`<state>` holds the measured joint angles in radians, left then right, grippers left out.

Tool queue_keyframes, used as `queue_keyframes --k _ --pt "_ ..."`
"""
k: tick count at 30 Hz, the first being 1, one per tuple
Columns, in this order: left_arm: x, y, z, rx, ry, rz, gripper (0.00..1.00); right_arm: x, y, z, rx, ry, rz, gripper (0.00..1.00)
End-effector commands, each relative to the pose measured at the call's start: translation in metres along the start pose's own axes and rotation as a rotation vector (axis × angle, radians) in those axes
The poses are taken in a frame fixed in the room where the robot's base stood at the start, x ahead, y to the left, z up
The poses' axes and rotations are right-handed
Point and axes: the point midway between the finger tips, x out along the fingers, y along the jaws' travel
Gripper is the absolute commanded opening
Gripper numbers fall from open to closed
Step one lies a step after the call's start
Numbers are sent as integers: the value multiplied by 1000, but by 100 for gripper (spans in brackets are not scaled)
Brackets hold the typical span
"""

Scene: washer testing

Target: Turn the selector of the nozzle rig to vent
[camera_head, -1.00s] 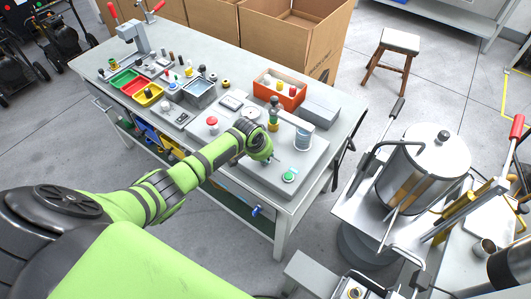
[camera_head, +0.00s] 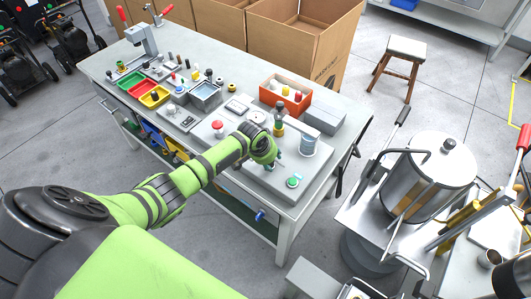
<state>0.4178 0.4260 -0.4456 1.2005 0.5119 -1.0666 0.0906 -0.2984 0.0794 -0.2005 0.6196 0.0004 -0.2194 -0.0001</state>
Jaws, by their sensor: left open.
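The nozzle rig is a grey panel (camera_head: 243,170) on the workbench. It carries a red mushroom button (camera_head: 217,126), a green button (camera_head: 292,182), a round dial (camera_head: 258,117) and a clear-sided cylinder (camera_head: 308,145). A dark and yellow upright fitting (camera_head: 279,118) stands at its back. My left gripper (camera_head: 279,163) is over the panel, between the fitting and the green button. It is open, small and partly hidden by my green wrist. I cannot make out the selector; the wrist covers part of the panel. My right gripper is not in view.
An orange bin (camera_head: 285,97) and a grey box (camera_head: 323,118) stand behind the rig. Red, green and yellow trays (camera_head: 131,83) and small parts fill the bench's left. A steel tank (camera_head: 428,180) stands on a separate stand to the right.

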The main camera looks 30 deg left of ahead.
Motion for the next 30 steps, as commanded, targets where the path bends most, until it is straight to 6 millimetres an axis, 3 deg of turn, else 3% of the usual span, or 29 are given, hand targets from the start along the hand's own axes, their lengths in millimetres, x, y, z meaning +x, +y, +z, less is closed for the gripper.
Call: queue_keyframes --k 18,30 --pt "-99 0 1 0 0 -1 45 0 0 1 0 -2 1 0" --pt "-110 0 1 0 -2 -1 45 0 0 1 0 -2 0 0"
